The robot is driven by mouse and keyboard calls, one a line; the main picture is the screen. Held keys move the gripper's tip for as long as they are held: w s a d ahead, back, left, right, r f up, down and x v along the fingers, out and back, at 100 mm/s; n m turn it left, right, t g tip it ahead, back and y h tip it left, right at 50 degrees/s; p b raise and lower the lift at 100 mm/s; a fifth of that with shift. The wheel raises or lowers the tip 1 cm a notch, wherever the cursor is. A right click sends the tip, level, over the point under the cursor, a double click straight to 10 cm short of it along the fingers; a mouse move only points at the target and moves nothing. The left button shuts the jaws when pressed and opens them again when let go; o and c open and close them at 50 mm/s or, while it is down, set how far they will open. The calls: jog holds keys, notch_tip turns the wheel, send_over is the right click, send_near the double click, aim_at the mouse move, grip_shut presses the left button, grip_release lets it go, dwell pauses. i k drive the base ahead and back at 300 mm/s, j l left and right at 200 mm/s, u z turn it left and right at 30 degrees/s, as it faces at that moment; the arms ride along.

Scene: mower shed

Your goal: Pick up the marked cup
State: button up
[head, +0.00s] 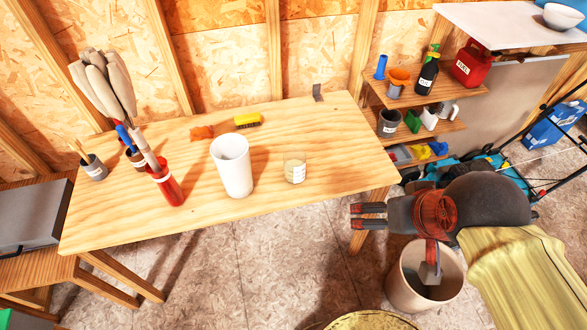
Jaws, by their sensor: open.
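A small clear cup with pale measuring marks (294,171) stands upright on the wooden table (330,150), right of the table's middle. A taller plain white container (232,165) stands to its left, a short gap apart. My gripper (356,216) is at the right of the head view, near the table's front right corner. Its two dark, red-tipped fingers point left and are apart, with nothing between them. It is to the right of the marked cup and nearer the camera, clear of it.
A red container (168,186), brush holders and gloves crowd the table's left. A yellow brush (247,120) and orange cloth (202,132) lie behind the white container. Shelves (440,94) with bottles stand at the right. A bucket (403,292) stands on the floor below my arm.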

aim_at(295, 160)
jog(key=z, duration=1.2)
jog(key=k+j+z, duration=0.3)
jog(key=k+j, duration=0.2)
jog(key=j, duration=0.3)
jog(key=k+j+z, duration=0.3)
jog(key=k+j, duration=0.3)
jog(key=j, duration=0.1)
